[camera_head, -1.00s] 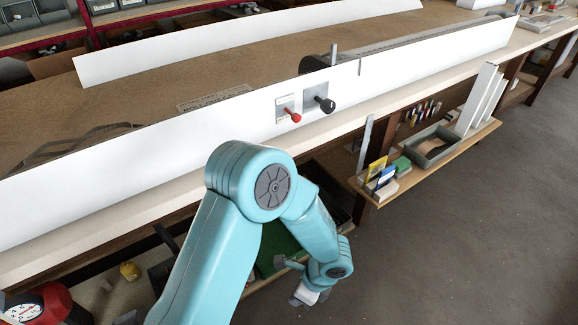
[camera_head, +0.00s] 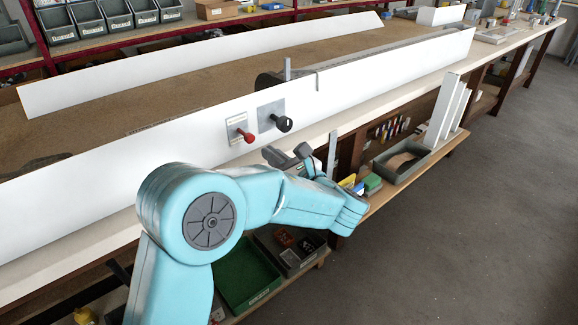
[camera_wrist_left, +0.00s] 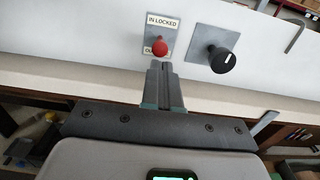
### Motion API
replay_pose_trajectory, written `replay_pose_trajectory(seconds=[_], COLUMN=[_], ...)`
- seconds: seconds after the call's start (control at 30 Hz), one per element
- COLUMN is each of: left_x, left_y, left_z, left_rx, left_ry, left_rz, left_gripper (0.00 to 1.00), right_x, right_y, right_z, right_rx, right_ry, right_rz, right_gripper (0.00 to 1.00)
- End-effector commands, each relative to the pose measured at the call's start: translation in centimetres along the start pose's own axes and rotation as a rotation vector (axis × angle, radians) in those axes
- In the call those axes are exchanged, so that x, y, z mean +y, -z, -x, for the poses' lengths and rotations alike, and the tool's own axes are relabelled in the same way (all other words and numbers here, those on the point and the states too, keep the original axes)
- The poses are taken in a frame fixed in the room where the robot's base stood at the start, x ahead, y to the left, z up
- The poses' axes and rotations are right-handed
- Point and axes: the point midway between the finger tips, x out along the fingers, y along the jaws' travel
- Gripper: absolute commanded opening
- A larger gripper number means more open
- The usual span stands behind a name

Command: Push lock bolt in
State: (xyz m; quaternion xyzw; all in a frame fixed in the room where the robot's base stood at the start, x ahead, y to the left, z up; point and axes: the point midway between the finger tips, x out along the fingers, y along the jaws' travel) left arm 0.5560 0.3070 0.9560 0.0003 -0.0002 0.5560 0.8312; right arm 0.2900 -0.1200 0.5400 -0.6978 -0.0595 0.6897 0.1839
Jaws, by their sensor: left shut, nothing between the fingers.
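The lock bolt has a red knob (camera_head: 245,136) sticking out from a small labelled plate (camera_head: 236,122) on the long white panel (camera_head: 130,152). In the left wrist view the red knob (camera_wrist_left: 158,47) stands just beyond my fingertips, and its plate (camera_wrist_left: 160,20) reads "IN LOCKED" above; the lower word is partly covered by the knob. My left gripper (camera_head: 287,155) is shut and empty, in front of the panel, below and right of the red knob. It also shows in the left wrist view (camera_wrist_left: 161,68), pointing at the panel. I cannot tell whether it touches the knob. My right gripper is not in view.
A black knob (camera_head: 283,123) on a grey plate (camera_head: 266,108) projects just right of the red one. An upright metal strip (camera_head: 332,153) and a side shelf with a grey tray (camera_head: 401,160) lie to the right. A green bin (camera_head: 247,275) sits below.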

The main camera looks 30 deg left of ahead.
Motion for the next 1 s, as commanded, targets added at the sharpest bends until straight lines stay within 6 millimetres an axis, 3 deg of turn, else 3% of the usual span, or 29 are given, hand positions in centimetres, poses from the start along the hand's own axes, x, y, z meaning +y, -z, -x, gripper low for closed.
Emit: replay_pose_trajectory(seconds=[0.1,0.3,0.8,1.0], left_x=[0.0,-0.2,-0.4,-0.4], left_y=[0.0,0.1,0.0,-0.1], left_z=[-2.4,-4.8,-5.6,-8.1], left_rx=[0.0,0.001,0.001,0.002], left_ry=[-0.003,-0.001,0.0,-0.002], left_rz=[0.001,0.001,0.0,-0.001], left_gripper=[0.0,0.0,0.0,0.0], right_x=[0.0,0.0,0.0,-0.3], right_y=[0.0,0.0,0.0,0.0], right_z=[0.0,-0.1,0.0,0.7], right_rx=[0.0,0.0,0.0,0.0], right_ry=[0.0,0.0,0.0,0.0], right_rz=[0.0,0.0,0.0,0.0], right_gripper=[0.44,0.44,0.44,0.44])
